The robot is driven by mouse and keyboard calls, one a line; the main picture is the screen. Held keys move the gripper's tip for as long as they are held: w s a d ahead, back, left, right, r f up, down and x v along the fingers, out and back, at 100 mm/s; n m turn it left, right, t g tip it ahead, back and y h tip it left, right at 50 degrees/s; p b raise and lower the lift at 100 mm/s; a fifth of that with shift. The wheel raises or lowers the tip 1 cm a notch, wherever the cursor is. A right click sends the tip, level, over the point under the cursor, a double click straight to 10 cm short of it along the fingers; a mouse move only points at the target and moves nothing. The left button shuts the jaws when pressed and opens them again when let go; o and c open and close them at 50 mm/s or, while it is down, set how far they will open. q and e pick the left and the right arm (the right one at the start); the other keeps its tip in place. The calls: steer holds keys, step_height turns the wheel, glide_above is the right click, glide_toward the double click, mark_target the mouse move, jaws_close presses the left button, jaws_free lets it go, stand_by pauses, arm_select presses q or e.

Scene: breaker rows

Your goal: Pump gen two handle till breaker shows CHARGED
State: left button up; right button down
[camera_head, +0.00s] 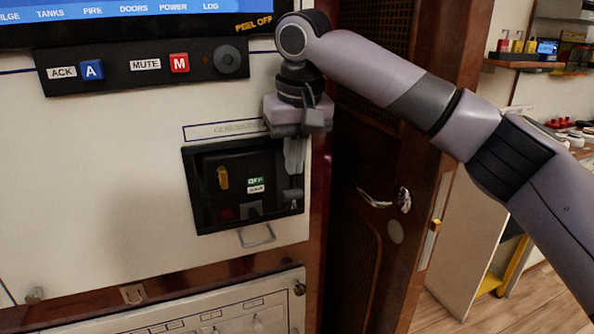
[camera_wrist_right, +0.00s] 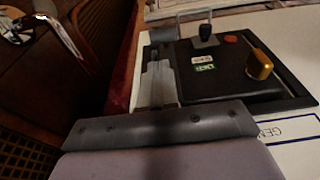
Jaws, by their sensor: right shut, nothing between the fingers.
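The black breaker (camera_head: 245,217) is set in the white panel under a label that starts "GENERATOR". It has a yellow knob (camera_head: 222,177), a green OFF window (camera_head: 256,181) and a white window (camera_head: 256,189) whose word is too small to read. A grey handle-like part (camera_head: 250,209) sits low on its face; it also shows in the right wrist view (camera_wrist_right: 205,38). My right gripper (camera_head: 293,172) is shut and empty, pointing down over the breaker's right edge. I cannot tell whether its tips touch the grey piece beside them. My left gripper is out of view.
Above are a strip with ACK (camera_head: 91,71) and MUTE (camera_head: 179,63) buttons and a screen. A wooden door with a metal handle (camera_head: 402,199) stands close to the right. The panel left of the breaker is bare.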

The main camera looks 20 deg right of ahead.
steer(key=shift+s+f, duration=0.55)
steer(key=shift+f, duration=0.3)
